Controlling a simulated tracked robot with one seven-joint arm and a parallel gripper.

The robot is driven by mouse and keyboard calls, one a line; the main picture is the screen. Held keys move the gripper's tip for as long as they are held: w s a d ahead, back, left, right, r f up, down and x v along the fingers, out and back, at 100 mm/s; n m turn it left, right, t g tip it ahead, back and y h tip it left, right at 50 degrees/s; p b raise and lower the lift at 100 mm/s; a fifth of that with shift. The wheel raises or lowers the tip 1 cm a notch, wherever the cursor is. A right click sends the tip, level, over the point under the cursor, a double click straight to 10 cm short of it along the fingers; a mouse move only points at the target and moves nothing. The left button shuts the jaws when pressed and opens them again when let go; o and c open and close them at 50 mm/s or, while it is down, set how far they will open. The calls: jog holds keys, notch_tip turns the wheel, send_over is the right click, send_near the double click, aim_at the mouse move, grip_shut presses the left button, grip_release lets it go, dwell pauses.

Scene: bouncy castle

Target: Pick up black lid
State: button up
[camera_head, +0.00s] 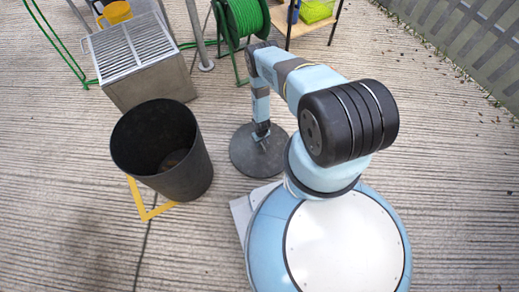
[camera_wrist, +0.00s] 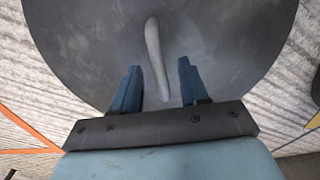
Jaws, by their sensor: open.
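The black lid (camera_head: 246,158) is a dark round disc lying on the ribbed ground in the head view, right of a black bin. In the wrist view the lid (camera_wrist: 95,45) fills most of the upper picture, with a pale grey curved handle (camera_wrist: 154,55) on top. My gripper (camera_wrist: 158,82) is open. Its two blue fingers stand on either side of the handle's near end in that view. I cannot tell whether they touch it. In the head view my gripper (camera_head: 262,135) is above the lid and partly hides it.
The open black bin (camera_head: 190,165) stands left of the lid, with a yellow corner marking (camera_head: 148,212) on the ground beside it. A grey box with a slatted top (camera_head: 140,60) and a green hose reel (camera_head: 242,20) stand behind. Open ground lies to the right.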

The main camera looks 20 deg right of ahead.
jog(key=shift+f, duration=0.15)
jog(key=shift+c, duration=0.2)
grip_shut()
dwell(0.3)
dwell(1.1)
